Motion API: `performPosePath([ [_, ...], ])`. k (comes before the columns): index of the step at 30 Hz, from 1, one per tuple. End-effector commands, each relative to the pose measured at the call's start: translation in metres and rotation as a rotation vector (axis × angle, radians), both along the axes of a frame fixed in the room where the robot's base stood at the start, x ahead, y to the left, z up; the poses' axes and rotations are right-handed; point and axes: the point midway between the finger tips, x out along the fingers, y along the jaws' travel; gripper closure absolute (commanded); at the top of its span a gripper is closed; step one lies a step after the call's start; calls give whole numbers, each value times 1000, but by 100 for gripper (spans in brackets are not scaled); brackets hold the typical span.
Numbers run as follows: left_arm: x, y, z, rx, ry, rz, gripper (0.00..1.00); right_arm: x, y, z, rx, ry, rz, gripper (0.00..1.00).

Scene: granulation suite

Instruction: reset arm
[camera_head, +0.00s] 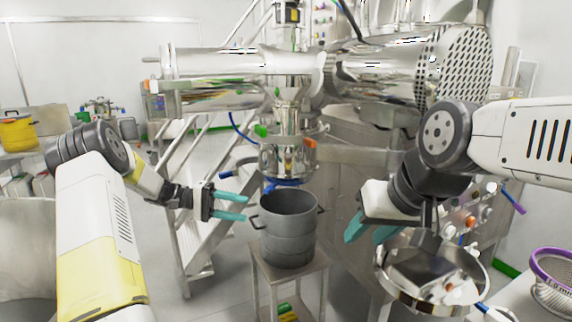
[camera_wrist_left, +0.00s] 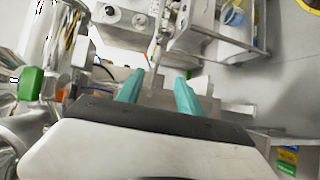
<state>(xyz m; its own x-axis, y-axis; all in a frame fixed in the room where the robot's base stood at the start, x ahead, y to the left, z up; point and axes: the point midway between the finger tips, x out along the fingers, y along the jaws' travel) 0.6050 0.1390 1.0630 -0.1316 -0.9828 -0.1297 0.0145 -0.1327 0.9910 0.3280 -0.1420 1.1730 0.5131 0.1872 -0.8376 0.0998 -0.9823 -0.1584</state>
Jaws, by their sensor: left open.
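My left gripper (camera_head: 247,208) is open and empty, its teal fingers pointing right. Its fingertips are close to the left side of a grey metal pot (camera_head: 288,240) with side handles; whether they touch it I cannot tell. In the left wrist view the two teal fingers of this gripper (camera_wrist_left: 158,88) stand apart with nothing between them. My right gripper (camera_head: 368,238) points down and left, its teal fingers apart, and nothing shows between them. It is above and left of a round metal pan (camera_head: 395,295) with a dark scoop-like piece (camera_head: 430,262) over it.
The pot stands on a small metal stand (camera_head: 262,275) below a steel outlet (camera_head: 288,155) of the large machine. Metal stairs (camera_head: 195,235) are behind my left arm. A purple-rimmed basket (camera_head: 552,285) is at the far right. A yellow pot (camera_head: 17,132) sits at the far left.

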Motion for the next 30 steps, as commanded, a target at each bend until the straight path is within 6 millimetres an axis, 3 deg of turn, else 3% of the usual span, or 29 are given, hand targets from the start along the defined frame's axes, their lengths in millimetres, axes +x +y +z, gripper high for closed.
performPosePath([
  [11, -44, -30, 35, 291, 2, -51, 56, 0, 0, 0, 0, 1, 0, 60],
  [20, -124, -44, 75, 717, -79, -17, 56, 0, 0, 0, 0, 0, 0, 60],
  [30, -217, -23, 104, 1078, -312, 184, 56, 0, 0, 0, 0, 0, 0, 60],
])
